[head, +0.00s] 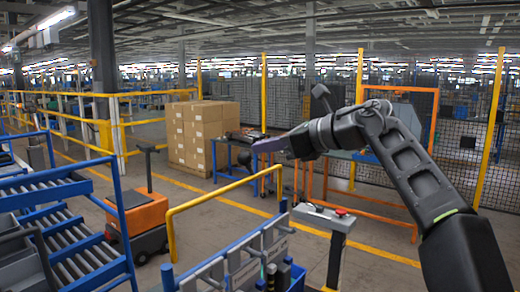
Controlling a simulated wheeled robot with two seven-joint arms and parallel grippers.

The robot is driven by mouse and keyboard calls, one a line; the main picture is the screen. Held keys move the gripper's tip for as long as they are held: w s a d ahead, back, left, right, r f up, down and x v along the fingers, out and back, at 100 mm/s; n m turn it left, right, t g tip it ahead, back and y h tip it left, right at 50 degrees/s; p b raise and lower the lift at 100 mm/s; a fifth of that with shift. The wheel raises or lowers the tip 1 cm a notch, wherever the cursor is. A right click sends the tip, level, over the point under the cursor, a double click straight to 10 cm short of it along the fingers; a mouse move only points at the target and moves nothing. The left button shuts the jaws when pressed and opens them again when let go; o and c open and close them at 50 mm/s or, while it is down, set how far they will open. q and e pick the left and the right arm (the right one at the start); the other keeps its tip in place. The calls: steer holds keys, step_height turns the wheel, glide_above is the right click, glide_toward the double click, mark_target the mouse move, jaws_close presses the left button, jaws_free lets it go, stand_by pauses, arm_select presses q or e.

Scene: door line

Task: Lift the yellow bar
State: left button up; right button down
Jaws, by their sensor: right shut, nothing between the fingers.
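A bent yellow bar (225,189) stands in the middle foreground, rising on the left, sloping up to the right and turning down at its far end. My right arm reaches in from the right. Its gripper (265,145) is shut and empty, and shows above the right end of this bar in the picture, apart from it. The gripper is small and seen edge-on. Other yellow rails (100,95) run along the left side; I cannot tell from the picture alone which bar the task names. My left gripper is not in view.
Blue roller racks (65,235) fill the left. An orange-and-black cart (137,220) stands beside them. A post with a red button (341,211) stands front centre. Stacked cartons (203,135) and an orange frame (372,205) stand behind.

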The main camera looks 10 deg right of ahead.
steer(key=v, duration=0.6)
steer(key=shift+d+b, duration=0.15)
steer(key=shift+b, duration=0.2)
steer(key=shift+s, duration=0.15)
